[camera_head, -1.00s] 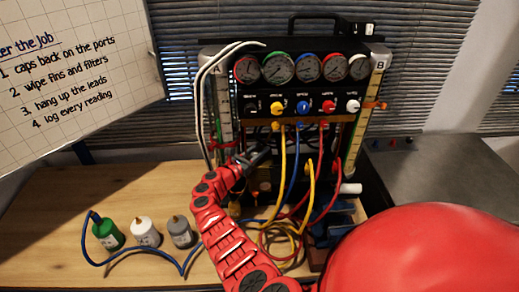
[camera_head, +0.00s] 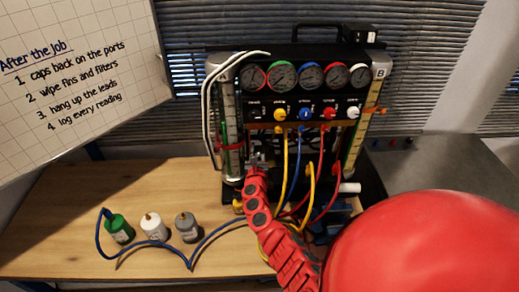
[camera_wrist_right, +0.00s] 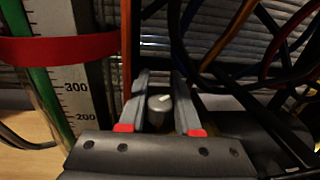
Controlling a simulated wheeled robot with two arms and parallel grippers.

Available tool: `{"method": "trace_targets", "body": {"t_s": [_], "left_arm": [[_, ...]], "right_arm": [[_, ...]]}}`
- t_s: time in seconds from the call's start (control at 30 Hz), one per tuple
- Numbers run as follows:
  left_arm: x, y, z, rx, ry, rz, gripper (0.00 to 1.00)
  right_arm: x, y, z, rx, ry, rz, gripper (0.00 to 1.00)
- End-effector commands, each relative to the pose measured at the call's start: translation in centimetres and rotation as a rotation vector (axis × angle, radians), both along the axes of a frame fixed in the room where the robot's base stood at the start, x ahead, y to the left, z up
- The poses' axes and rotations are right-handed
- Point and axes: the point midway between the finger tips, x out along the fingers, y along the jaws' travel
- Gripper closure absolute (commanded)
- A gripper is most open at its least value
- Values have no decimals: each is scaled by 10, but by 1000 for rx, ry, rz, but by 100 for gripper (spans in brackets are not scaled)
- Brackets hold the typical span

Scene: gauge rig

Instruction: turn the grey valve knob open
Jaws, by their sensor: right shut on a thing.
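The grey valve knob (camera_wrist_right: 160,103), round with a pale mark on top, sits between my right fingers in the right wrist view. My right gripper (camera_wrist_right: 160,84) is shut on it, with one finger on each side. In the head view, my right gripper (camera_head: 259,162) is at the lower left front of the gauge rig (camera_head: 341,107), below the row of coloured knobs. The grey knob is too small and covered to make out there. My left gripper is not in view.
Yellow, blue and red hoses (camera_head: 311,183) hang just right of my gripper. A scale tube with a red band (camera_wrist_right: 68,48) stands close on the left. Green, white and grey canisters (camera_head: 153,227) stand on the wooden bench (camera_head: 60,215), which has bare room at left.

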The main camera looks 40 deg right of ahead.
Motion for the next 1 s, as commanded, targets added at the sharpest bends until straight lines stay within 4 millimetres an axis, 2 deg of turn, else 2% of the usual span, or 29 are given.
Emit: {"method": "trace_targets", "body": {"t_s": [0.3,0.77,0.8,0.93,1.0], "left_arm": [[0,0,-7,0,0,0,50],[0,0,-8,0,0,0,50],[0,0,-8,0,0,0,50],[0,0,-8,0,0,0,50],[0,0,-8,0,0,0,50]], "right_arm": [[1,2,-2,0,2,94,100],[2,2,-1,1,0,104,100],[2,2,-1,1,0,104,61],[2,2,-1,1,-1,104,38],[2,2,0,1,-1,104,38]]}}
